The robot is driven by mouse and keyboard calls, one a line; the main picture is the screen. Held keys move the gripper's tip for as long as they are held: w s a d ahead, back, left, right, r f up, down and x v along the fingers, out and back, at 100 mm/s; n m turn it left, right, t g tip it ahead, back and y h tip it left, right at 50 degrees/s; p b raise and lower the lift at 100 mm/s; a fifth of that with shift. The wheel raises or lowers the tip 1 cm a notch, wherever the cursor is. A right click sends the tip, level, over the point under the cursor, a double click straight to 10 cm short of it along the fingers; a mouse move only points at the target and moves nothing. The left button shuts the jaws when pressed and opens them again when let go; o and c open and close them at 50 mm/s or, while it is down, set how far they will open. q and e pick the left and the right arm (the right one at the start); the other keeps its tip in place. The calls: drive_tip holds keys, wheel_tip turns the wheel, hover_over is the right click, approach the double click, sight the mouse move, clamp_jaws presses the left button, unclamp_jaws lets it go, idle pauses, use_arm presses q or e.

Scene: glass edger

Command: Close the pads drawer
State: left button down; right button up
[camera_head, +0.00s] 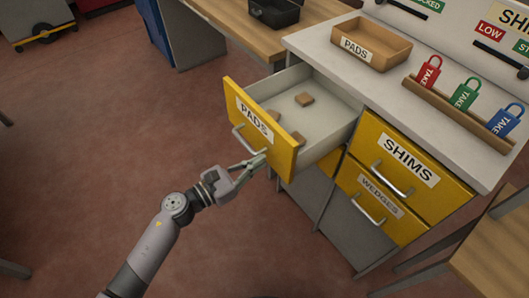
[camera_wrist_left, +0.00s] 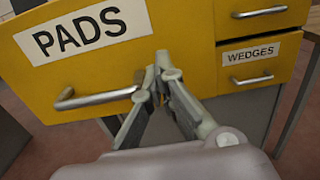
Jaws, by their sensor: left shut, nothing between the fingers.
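The pads drawer (camera_head: 262,128) is pulled out of the cabinet, with a yellow front, a PADS label and a metal bar handle. Brown blocks (camera_head: 304,99) lie inside it. My left gripper (camera_head: 262,158) is shut and empty at the lower right part of the drawer front, beside the handle's right end. In the left wrist view, the fingertips (camera_wrist_left: 156,72) are close to the yellow front (camera_wrist_left: 110,50), just right of the handle (camera_wrist_left: 97,97); I cannot tell whether they touch it. My right gripper is not in view.
The SHIMS drawer (camera_head: 402,162) and WEDGES drawer (camera_head: 376,200) are shut, to the right. On the cabinet top stand a PADS tray (camera_head: 371,44) and a wooden rack (camera_head: 458,115) with red, green and blue tags. Open floor (camera_head: 100,130) lies to the left.

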use_arm(q)
drive_tip(key=shift+x, duration=1.45)
drive_tip(key=b+x, duration=0.3)
drive_tip(key=x, duration=0.5)
drive_tip(key=b+x, duration=0.3)
drive_tip(key=x, duration=0.4)
drive_tip(key=shift+w+d+f, duration=0.25)
drive_tip(key=shift+d, duration=0.05)
drive_tip(key=b+x, duration=0.2)
drive_tip(key=x, duration=0.4)
drive_tip(key=shift+w+d+r, duration=0.1)
drive_tip(key=shift+d, duration=0.1)
drive_tip(key=shift+w+d, duration=0.15)
drive_tip(key=shift+r, duration=0.35)
drive_tip(key=shift+r, duration=0.1)
